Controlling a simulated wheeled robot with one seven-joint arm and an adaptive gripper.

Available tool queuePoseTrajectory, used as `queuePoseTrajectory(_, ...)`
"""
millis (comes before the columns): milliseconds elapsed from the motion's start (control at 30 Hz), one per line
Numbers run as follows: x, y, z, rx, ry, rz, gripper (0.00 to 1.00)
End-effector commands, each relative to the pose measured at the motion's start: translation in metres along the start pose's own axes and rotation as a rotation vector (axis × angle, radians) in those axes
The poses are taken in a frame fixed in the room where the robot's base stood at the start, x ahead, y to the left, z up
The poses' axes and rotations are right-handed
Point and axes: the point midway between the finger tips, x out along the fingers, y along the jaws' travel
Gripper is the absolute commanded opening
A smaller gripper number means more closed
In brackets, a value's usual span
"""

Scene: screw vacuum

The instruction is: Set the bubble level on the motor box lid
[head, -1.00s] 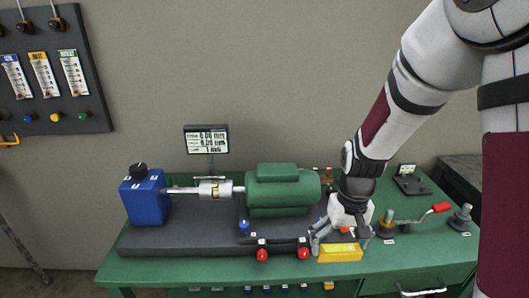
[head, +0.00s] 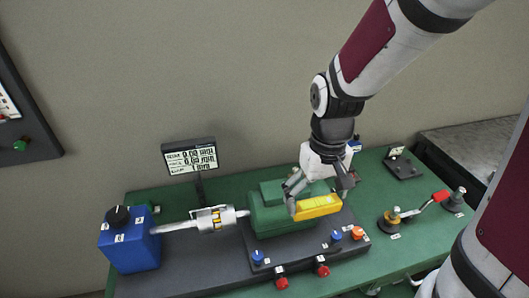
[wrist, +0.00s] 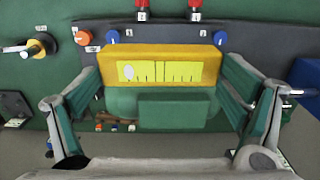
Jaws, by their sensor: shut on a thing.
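The yellow bubble level (head: 318,207) is held between the fingertips of my gripper (head: 318,200). In the wrist view the level (wrist: 190,63) lies crosswise between both fingers, its pale vial window showing. The green motor (head: 282,222) stands on the dark base plate. Its raised box lid (head: 272,190) shows at its top, left of and behind the level in the head view. In the wrist view the lid (wrist: 174,111) shows below the level and apart from it in the picture. The level appears to be above the motor's right part; the gap's height is unclear.
A blue pump block (head: 130,240) joins the motor through a shaft coupling (head: 214,219). A small display (head: 190,157) stands behind. Red knobs (head: 281,283) and a crank with a red handle (head: 440,197) are to the front and right.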

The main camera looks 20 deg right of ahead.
Motion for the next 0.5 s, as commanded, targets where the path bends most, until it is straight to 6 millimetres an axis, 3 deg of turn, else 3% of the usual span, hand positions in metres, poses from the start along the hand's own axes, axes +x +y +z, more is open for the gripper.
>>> queuePoseTrajectory(300, 0.008, -0.016, -0.078, -0.004, -0.001, -0.001, 0.61)
queuePoseTrajectory(500, 0.012, -0.023, -0.118, -0.002, 0.000, 0.000, 0.61)
